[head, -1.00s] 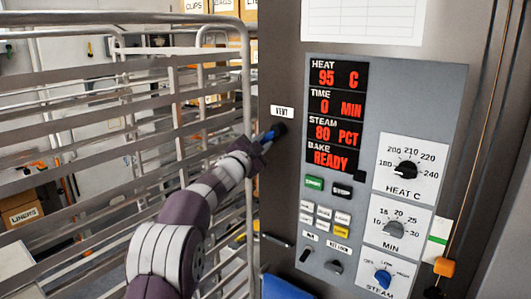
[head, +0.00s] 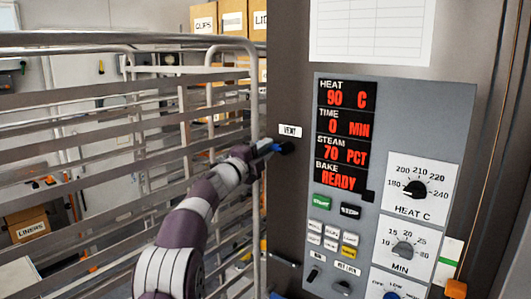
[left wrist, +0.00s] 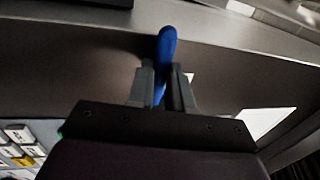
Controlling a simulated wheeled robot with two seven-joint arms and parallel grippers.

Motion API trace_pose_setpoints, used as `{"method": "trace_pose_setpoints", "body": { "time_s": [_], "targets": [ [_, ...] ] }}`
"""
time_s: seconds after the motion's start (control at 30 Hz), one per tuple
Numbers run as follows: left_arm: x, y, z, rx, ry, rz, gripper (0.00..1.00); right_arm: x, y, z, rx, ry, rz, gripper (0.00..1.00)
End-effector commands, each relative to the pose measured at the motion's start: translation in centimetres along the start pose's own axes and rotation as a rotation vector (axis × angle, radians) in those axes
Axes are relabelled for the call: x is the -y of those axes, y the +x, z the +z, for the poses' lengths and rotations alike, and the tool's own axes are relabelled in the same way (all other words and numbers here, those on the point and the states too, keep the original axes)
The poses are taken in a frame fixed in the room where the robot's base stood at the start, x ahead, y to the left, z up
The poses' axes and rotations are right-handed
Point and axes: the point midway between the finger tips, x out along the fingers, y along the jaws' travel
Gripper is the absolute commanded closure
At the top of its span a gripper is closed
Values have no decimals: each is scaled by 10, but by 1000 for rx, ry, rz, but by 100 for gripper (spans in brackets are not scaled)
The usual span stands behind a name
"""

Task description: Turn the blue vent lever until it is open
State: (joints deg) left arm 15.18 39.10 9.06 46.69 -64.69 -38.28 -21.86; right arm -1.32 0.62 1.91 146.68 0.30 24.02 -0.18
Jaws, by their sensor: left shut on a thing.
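The blue vent lever (head: 277,147) is on the dark oven front, just below the small VENT label (head: 290,131). Only a little of its blue shows past my gripper in the head view. My left gripper (head: 264,150) reaches it from the left and is shut on it. In the left wrist view the blue lever (left wrist: 167,45) stands up between the two grey fingers of my left gripper (left wrist: 162,82), its rounded tip past them. The lever's pivot is mostly hidden. My right gripper is not in view.
A metal rack (head: 90,105) fills the left, close behind my left arm. The control panel (head: 380,130) right of the lever has red displays reading 90 C, 0 MIN, 70 PCT and READY, with buttons and knobs. A white sheet (head: 370,30) hangs above it.

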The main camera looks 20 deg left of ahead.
Motion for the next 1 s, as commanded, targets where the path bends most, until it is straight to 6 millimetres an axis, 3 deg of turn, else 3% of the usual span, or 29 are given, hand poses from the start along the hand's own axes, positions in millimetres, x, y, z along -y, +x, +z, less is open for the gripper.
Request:
{"method": "trace_pose_setpoints", "body": {
  "time_s": [0.03, 0.6, 0.63, 0.7, 1.0],
  "targets": [
    [-7, 0, 0, -3, 10, 11, 100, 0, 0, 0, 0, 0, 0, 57],
    [-7, 0, 0, -10, 39, 14, 100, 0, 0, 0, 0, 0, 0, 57],
    [-8, 0, 0, -10, 39, 14, 77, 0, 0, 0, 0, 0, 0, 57],
    [-7, 0, 0, -10, 39, 14, 55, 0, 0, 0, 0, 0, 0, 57],
    [-3, -1, 0, -8, 38, 6, 55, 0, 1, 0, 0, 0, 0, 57]
  ]
}}
